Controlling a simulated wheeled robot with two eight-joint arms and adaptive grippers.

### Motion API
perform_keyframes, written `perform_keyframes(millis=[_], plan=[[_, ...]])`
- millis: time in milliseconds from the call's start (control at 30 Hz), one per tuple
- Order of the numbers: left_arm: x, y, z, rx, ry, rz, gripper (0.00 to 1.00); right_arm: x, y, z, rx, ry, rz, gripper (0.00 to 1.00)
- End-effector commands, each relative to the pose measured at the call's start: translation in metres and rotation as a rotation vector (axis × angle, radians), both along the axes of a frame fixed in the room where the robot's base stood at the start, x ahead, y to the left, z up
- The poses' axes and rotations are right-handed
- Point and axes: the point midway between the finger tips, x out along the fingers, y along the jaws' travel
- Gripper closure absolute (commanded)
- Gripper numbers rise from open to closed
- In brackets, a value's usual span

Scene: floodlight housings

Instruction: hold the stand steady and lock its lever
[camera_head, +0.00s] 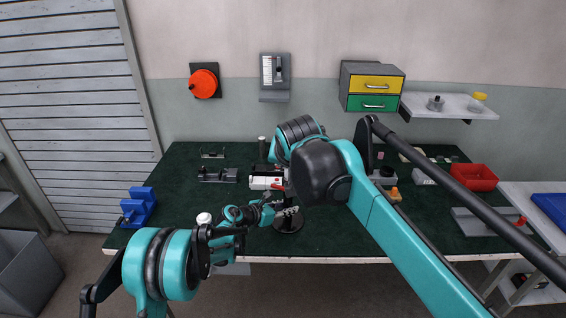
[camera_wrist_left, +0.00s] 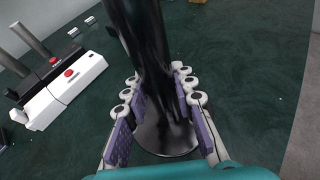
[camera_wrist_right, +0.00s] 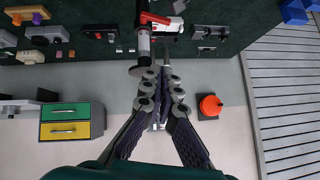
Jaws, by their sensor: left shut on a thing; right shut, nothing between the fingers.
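The stand is a black post on a round base. Its base (camera_head: 288,220) is on the green table in the head view. In the left wrist view the black post (camera_wrist_left: 143,45) rises between the fingers of my left gripper (camera_wrist_left: 160,95), which is shut on it low down, just above the base. In the right wrist view a dark upright with a grey section (camera_wrist_right: 143,44) and a red lever (camera_wrist_right: 155,18) stands beside the fingertips. My right gripper (camera_wrist_right: 162,80) is shut and empty there; contact with the upright cannot be told. My right arm hides this area in the head view.
Blue holders (camera_head: 138,208) stand at the table's left, a red bin (camera_head: 474,177) at the right. A drawer cabinet (camera_head: 371,87) and a red wall dial (camera_head: 204,83) are behind. The table's front left is fairly clear.

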Motion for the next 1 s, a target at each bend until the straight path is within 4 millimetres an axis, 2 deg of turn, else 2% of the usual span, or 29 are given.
perform_keyframes(millis=[67,200,267,367,533,600,800,900,1000], plan=[[0.0,0.0,0.0,0.0,0.0,0.001,1.0,0.0,0.0,0.0,0.0,0.0,0.0,1.0],[0.0,0.0,0.0,0.0,0.0,0.001,1.0,0.003,0.0,-0.006,0.015,0.003,-0.007,0.69],[0.0,0.0,0.0,0.0,0.0,0.001,1.0,0.008,-0.001,-0.015,0.044,0.01,-0.021,0.69],[0.0,0.0,0.0,0.0,-0.001,0.001,1.0,0.021,-0.004,-0.043,0.133,0.026,-0.062,0.69],[0.0,0.0,0.0,0.0,-0.001,0.001,1.0,0.047,-0.02,-0.114,0.397,0.06,-0.184,0.69],[0.0,0.0,0.0,0.0,-0.001,0.001,1.0,0.058,-0.029,-0.134,0.576,0.057,-0.259,0.69],[0.0,0.0,0.0,0.0,0.0,0.0,1.0,0.081,-0.071,-0.16,1.117,0.035,-0.475,0.69],[0.0,0.0,0.0,0.0,0.0,0.0,1.0,0.087,-0.07,-0.184,1.237,0.127,-0.436,0.69],[0.0,0.0,0.0,0.0,0.0,0.001,1.0,0.087,-0.069,-0.198,1.356,0.197,-0.348,0.69]])
